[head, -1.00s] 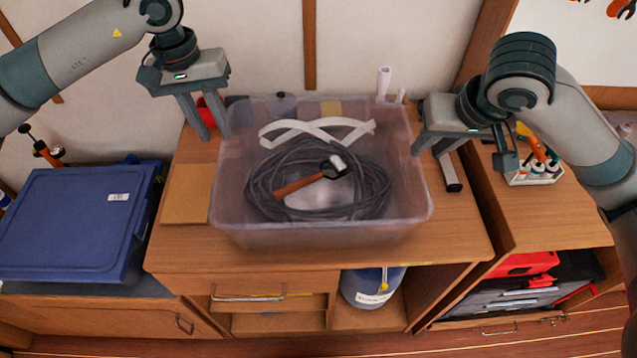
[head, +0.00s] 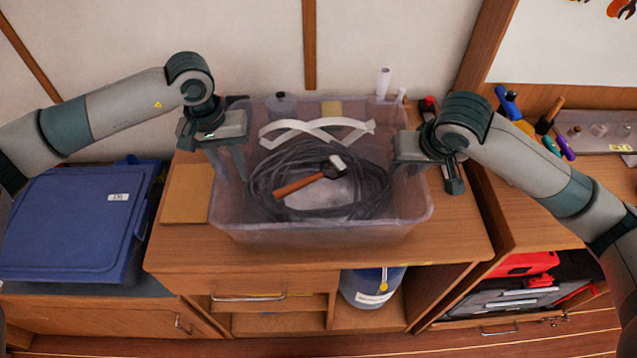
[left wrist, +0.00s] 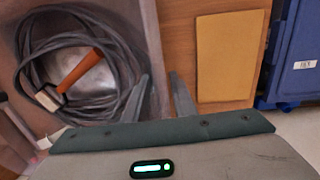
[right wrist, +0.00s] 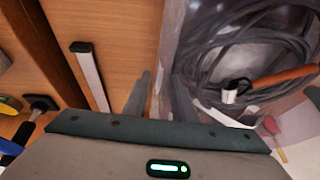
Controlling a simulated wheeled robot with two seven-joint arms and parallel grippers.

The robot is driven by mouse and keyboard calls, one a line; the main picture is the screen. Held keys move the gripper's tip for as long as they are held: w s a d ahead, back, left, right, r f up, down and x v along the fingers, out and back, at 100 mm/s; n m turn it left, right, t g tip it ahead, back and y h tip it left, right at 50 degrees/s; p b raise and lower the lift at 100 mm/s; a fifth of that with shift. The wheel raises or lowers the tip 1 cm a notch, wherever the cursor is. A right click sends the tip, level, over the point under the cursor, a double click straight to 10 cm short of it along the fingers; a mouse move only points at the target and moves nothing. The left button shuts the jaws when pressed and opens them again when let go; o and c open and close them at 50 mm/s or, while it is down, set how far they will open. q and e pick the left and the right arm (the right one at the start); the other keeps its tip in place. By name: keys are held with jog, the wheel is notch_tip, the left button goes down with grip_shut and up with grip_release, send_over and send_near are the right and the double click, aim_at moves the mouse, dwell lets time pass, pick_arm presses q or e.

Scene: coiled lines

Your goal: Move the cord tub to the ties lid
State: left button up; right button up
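The cord tub (head: 320,235) is a translucent open tub on the wooden bench. It holds a dark coiled cord (head: 262,178), a mallet with a wooden handle (head: 300,185) and a white strap (head: 325,124). A blue lid (head: 70,225) with a small white label lies to the left, lower than the bench top; I cannot read the label surely. My left gripper (head: 230,176) is open at the tub's left wall, one finger inside and one outside. My right gripper (head: 425,185) is open at the right wall, its fingers on either side of it in the right wrist view (right wrist: 158,98).
A tan flat pad (head: 187,193) lies left of the tub. A blue container (head: 370,287) sits under the bench. Tools (head: 550,120) lie at the right.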

pick_arm(q)
grip_shut()
pick_arm(e)
grip_shut()
pick_arm(q)
jog(key=shift+d, duration=0.15)
pick_arm(e)
jog(key=shift+a, duration=0.15)
